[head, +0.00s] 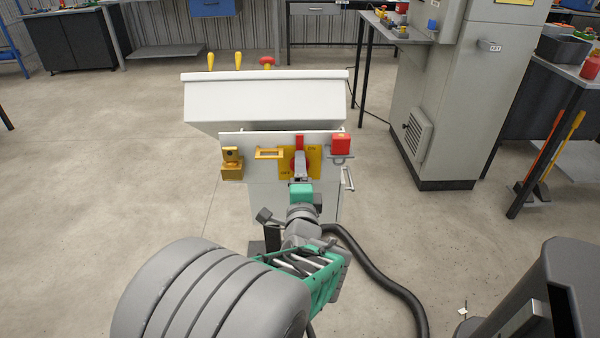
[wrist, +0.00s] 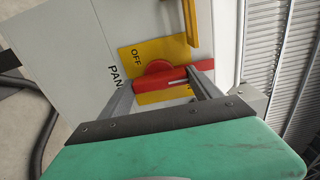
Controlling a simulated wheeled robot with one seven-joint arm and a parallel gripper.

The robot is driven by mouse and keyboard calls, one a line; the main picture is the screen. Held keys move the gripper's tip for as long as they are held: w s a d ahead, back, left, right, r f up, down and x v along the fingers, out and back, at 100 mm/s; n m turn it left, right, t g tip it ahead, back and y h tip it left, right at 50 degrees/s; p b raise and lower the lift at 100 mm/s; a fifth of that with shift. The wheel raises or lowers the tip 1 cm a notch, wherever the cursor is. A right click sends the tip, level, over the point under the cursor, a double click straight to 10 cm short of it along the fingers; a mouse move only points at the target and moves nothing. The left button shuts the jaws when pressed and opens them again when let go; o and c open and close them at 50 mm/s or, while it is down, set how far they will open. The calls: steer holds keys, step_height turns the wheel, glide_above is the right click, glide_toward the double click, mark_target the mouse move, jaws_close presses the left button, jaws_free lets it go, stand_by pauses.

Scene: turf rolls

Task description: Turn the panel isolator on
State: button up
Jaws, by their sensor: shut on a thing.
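The panel isolator is a red rotary handle (head: 299,141) on a yellow plate (head: 315,160) fixed to a white panel. The handle points up in the head view, and its lower part is hidden by my gripper. In the wrist view, the red handle (wrist: 158,77) lies across the yellow plate, with "OFF" readable beside it. My gripper (head: 300,166) is in front of the plate, shut on the red handle. In the wrist view, its two grey fingers (wrist: 163,93) stand on either side of the handle. Other lettering on the plate is partly covered.
A yellow hasp (head: 268,153) and brass padlock (head: 231,164) sit left of the plate. A red box (head: 340,144) is close on its right. A sloped white console top (head: 263,98) with levers rises behind. A grey cabinet (head: 445,95) stands to the right; floor on the left is clear.

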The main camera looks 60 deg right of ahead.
stand_by(0.4)
steer(key=o, duration=1.4)
steer(key=shift+a, duration=0.1)
steer(key=shift+p+v, duration=0.4)
steer(key=shift+v, duration=3.4)
